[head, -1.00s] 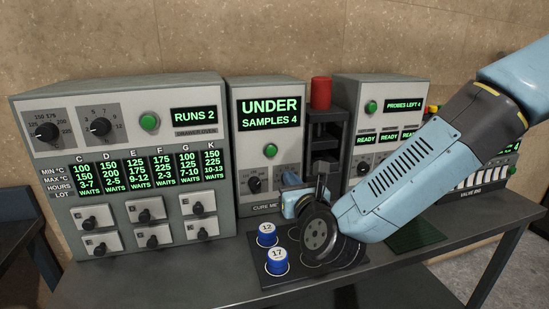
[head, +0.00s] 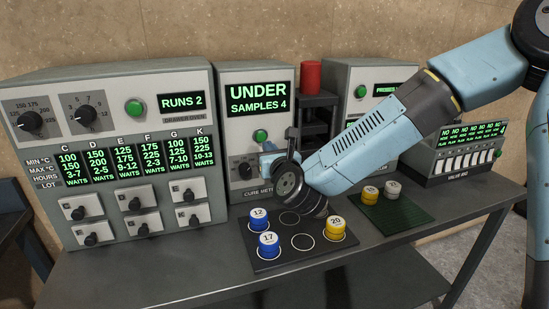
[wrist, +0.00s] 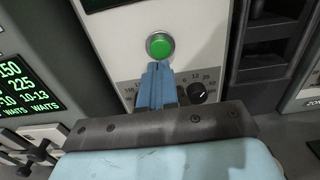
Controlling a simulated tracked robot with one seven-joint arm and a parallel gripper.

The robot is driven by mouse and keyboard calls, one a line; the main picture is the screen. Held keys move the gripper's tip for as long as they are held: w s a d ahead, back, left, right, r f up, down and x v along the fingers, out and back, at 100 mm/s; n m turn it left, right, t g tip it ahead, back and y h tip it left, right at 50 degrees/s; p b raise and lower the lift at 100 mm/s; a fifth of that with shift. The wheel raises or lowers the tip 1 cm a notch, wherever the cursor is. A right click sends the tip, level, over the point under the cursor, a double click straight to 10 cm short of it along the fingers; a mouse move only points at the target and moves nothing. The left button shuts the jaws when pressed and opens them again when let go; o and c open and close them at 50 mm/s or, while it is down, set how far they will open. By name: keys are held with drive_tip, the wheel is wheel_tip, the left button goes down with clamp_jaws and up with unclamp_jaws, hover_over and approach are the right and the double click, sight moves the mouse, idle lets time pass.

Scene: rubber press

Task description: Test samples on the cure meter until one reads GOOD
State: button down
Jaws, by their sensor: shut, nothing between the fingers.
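The cure meter (head: 229,172) stands in the middle of the bench. Its display (head: 258,98) reads UNDER, SAMPLES 4. My gripper (head: 268,150) is in front of its panel, just under the green button (head: 260,136). In the wrist view the blue fingers (wrist: 159,68) are shut and empty, their tips at the lower edge of the button (wrist: 159,46); I cannot tell whether they touch it. Blue samples 12 (head: 258,219) and 17 (head: 268,245) and yellow sample 20 (head: 335,229) sit on the dark tray (head: 290,260). My arm hides part of the press.
The drawer oven (head: 110,150) stands at the left, showing RUNS 2. A yellow sample (head: 369,195) and a grey one (head: 392,188) sit on a green mat (head: 400,214) at the right. The valve box (head: 465,160) is beyond it. The front bench strip is clear.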

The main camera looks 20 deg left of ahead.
sight(261, 138)
drive_tip(key=shift+x, duration=2.4)
drive_tip(key=shift+x, duration=0.8)
drive_tip(key=shift+s+d, duration=0.25)
drive_tip(key=shift+s, duration=0.2)
drive_tip(key=v, duration=1.3)
drive_tip(key=shift+w+d+f, duration=0.1)
drive_tip(key=shift+d, duration=0.05)
